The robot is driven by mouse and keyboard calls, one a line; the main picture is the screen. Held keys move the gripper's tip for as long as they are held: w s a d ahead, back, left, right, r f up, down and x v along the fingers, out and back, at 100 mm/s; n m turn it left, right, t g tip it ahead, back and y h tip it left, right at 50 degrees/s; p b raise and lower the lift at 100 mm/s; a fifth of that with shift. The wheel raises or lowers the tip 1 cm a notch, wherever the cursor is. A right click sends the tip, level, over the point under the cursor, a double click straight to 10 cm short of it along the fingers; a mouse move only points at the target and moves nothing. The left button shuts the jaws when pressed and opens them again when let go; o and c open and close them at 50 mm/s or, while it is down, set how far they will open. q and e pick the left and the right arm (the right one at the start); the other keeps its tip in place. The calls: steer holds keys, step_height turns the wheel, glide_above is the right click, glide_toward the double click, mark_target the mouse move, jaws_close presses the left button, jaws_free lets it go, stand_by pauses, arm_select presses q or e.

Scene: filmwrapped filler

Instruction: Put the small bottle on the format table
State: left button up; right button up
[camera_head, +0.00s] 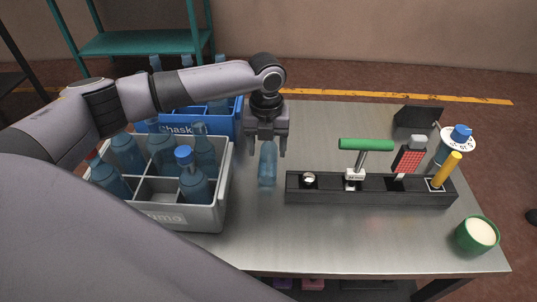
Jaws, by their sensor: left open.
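A small translucent blue bottle (268,166) stands on the metal-topped table (270,226), between the grey crate and the black holder. My left gripper (266,148) comes down from above at this bottle, and its fingers are open around or just behind its top. I cannot tell whether the fingers touch it. My right gripper is not in view.
A grey crate (187,218) with several blue bottles stands left, with a blue crate (180,126) behind it. A black holder (370,190) with a green-handled tool (366,145) and other items stands right. A green cup (477,235) is near the right edge.

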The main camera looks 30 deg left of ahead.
mark_target(267, 165)
arm_select(q)
steer(key=shift+s+f, duration=0.2)
steer(key=shift+f, duration=0.25)
step_height(267, 165, down, 6)
steer(key=shift+w+f+b, duration=0.15)
steer(key=shift+b, duration=0.7)
steer(key=c, duration=0.9)
